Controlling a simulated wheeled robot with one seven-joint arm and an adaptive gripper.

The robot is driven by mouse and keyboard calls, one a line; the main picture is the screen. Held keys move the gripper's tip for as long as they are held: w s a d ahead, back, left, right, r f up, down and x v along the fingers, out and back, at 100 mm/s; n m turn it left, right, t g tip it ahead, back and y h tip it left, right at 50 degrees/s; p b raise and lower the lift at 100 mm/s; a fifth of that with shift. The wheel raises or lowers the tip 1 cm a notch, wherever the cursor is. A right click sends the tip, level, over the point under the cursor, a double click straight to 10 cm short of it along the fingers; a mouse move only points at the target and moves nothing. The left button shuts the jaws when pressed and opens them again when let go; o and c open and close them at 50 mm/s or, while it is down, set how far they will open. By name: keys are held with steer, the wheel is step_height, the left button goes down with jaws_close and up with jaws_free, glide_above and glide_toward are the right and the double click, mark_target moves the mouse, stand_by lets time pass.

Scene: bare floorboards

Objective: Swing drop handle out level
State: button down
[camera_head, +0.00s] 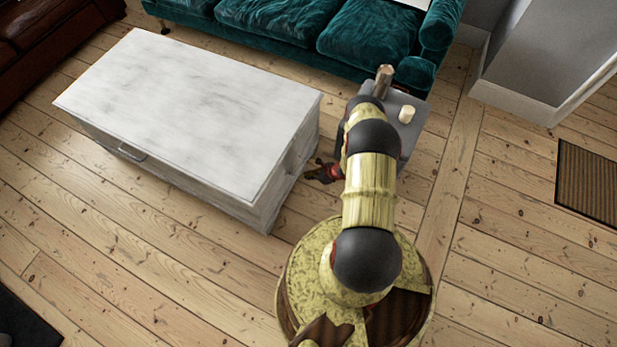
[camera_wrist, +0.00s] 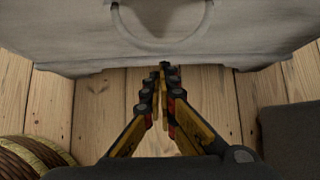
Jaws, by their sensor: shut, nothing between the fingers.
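A pale, whitewashed chest (camera_head: 190,100) stands on the floorboards left of my arm in the head view. In the wrist view its end face (camera_wrist: 250,35) fills the top. A drop handle (camera_wrist: 162,39), a thin curved loop, hangs down against that face, its top cut off by the frame edge. In the head view that end is seen at a steep angle and the handle is hard to make out. My gripper (camera_wrist: 163,70) is shut and empty, its tips below the loop near the chest's bottom edge. It also shows beside the chest's end in the head view (camera_head: 311,173).
A grey side table (camera_head: 414,137) with a cream candle (camera_head: 407,114) stands behind my arm. A teal sofa (camera_head: 270,22) is at the back. Another handle (camera_head: 131,152) is on the chest's long side.

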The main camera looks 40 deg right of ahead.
steer(key=s+f+p+v, duration=0.1)
steer(key=p+v, duration=0.2)
steer(key=v, duration=0.6)
steer(key=shift+d, duration=0.2)
steer(key=shift+s, duration=0.1)
